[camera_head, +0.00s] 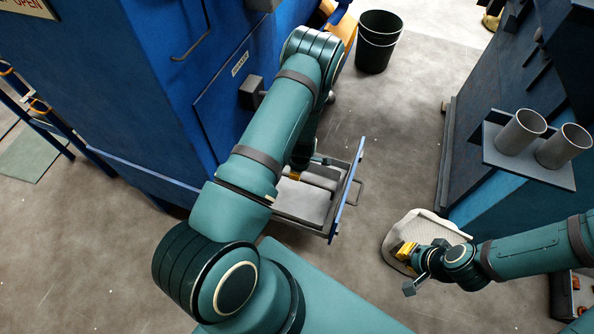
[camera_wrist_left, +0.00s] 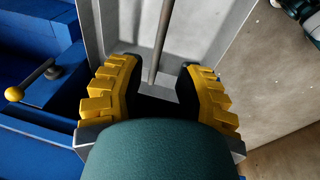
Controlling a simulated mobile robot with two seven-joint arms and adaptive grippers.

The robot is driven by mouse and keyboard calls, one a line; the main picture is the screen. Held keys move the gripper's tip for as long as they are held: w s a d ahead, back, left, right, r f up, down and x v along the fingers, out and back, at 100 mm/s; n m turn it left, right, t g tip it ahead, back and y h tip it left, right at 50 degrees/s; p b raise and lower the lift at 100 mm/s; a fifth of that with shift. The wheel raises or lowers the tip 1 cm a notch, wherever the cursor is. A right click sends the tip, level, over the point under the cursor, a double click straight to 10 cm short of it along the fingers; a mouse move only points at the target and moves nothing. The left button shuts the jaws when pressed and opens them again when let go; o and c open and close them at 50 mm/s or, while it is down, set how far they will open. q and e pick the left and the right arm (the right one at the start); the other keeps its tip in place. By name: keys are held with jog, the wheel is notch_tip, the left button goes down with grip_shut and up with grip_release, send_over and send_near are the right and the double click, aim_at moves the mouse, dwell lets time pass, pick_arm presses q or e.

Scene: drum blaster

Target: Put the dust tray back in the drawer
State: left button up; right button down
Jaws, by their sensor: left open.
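The open drawer has a blue front panel (camera_head: 347,190) with a handle on its outer face, and it sticks out of the blue machine. A flat grey tray (camera_head: 302,203) lies within the drawer frame, partly hidden by my left arm. My left gripper (camera_head: 293,176) is over it, mostly hidden in the head view. In the left wrist view its yellow-padded fingers (camera_wrist_left: 160,95) are open. A thin metal rod (camera_wrist_left: 160,40) shows between them over the grey tray (camera_wrist_left: 133,20), and I cannot tell whether they touch. My right gripper (camera_head: 405,252) is low at the right; its jaws are unclear.
A whitish, rounded item (camera_head: 394,244) is on the floor beside my right gripper. A black bin (camera_head: 379,42) stands at the back. A dark blue cabinet with two metal cups (camera_head: 521,131) on a shelf is at the right.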

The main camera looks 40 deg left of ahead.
pick_arm(q)
jog(key=s+d+r+m+h, duration=0.2)
jog(key=s+d+r+m, duration=0.4)
jog(key=d+m, duration=0.4)
jog(key=s+d+r+m+h, duration=0.3)
jog(key=s+d+r+m, duration=0.4)
jog(key=d, duration=0.5)
jog(key=r+m, duration=0.1)
jog(key=m, duration=0.1)
jog(key=shift+r+m+h, duration=0.2)
jog(key=shift+m+h, duration=0.1)
jog(key=shift+m, duration=0.1)
